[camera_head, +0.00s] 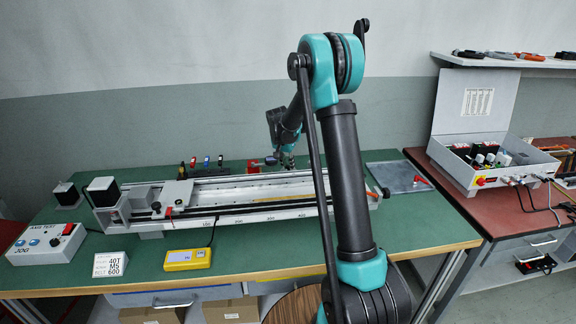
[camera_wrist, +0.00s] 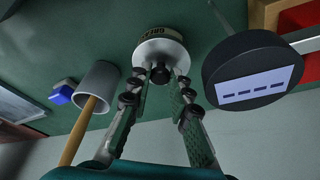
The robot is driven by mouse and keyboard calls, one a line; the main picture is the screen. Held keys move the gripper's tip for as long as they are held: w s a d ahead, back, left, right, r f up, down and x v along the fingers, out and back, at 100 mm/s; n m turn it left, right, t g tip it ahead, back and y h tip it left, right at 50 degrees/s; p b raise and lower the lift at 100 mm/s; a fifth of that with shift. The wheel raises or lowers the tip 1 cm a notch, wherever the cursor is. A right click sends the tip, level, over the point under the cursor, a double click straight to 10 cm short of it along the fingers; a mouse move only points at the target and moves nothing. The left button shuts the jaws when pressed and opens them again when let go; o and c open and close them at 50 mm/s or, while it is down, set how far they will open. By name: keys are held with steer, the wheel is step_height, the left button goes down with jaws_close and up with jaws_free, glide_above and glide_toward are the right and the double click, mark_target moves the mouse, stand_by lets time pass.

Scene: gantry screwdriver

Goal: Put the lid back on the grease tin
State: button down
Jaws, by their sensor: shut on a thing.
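In the wrist view my gripper (camera_wrist: 163,80) is shut on the dark knob (camera_wrist: 159,73) of a pale round lid (camera_wrist: 150,52). The grease tin (camera_wrist: 165,33), with a pale lettered side band, shows just beyond the lid and in line with it. The lid hides the tin's mouth, so I cannot tell whether the lid is seated on the rim or just above it. In the head view my gripper (camera_head: 287,160) is small at the back of the green bench, beyond the gantry rail. The tin and lid cannot be made out there.
In the wrist view a dark round body with a pale label (camera_wrist: 252,72) stands close on the right. A grey cup (camera_wrist: 97,84) with a wooden handle is on the left. A red bin (camera_wrist: 298,18) is at the upper right. The long gantry (camera_head: 240,195) crosses the bench.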

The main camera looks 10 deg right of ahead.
steer(key=c, duration=1.3)
jaws_free()
steer(key=shift+o, duration=0.2)
steer(key=o, duration=0.4)
steer(key=shift+r, duration=0.1)
steer(key=shift+r, duration=3.4)
